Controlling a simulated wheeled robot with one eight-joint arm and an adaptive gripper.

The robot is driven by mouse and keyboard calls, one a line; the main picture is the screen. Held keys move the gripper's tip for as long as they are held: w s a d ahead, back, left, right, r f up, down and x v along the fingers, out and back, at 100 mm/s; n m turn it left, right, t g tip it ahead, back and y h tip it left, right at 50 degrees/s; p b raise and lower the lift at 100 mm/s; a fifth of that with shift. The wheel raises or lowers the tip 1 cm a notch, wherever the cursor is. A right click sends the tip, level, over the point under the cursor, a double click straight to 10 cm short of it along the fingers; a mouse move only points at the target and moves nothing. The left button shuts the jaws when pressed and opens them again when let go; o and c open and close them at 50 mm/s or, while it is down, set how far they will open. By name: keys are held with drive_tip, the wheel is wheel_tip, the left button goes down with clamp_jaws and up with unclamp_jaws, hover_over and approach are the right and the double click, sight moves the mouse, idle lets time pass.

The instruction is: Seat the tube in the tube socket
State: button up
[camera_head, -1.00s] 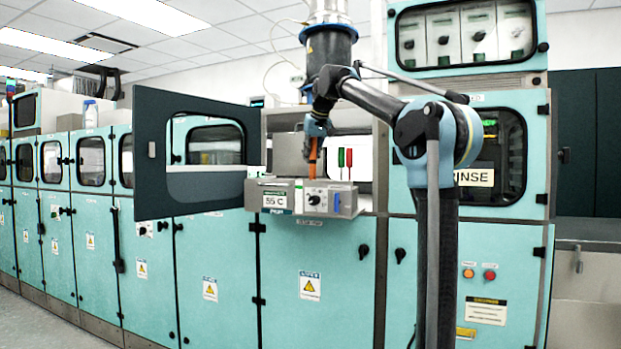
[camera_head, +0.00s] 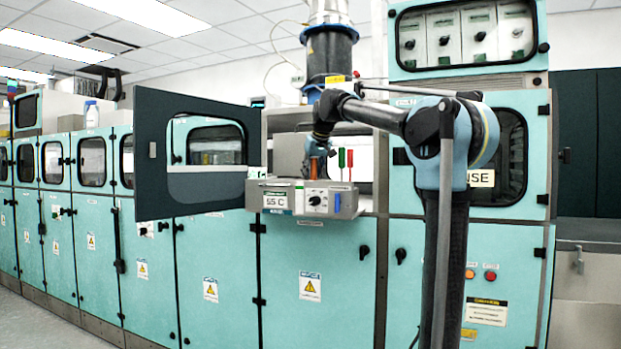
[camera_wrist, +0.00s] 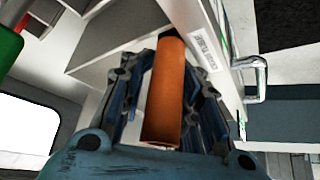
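The orange tube (camera_wrist: 165,92) stands lengthwise between the two dark fingers of my gripper (camera_wrist: 168,85) in the wrist view, and the gripper is shut on it. In the head view my gripper (camera_head: 317,150) points down over the grey 55 C unit (camera_head: 278,196). The tube (camera_head: 314,168) hangs upright below it, its lower end at the unit's top edge. I cannot make out the tube socket itself. I cannot tell whether the tube's lower end touches the unit or is inside anything.
A green (camera_head: 341,158) and a red upright piece (camera_head: 350,158) stand just right of the tube. A blue piece (camera_head: 337,202) and a black knob (camera_head: 315,200) are on the unit's front. An open dark door (camera_head: 153,150) is at left. A grey box (camera_head: 287,153) stands behind.

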idle(0.3)
drive_tip(key=shift+f, duration=0.15)
drive_tip(key=v, duration=1.7)
drive_tip(key=shift+s, duration=0.25)
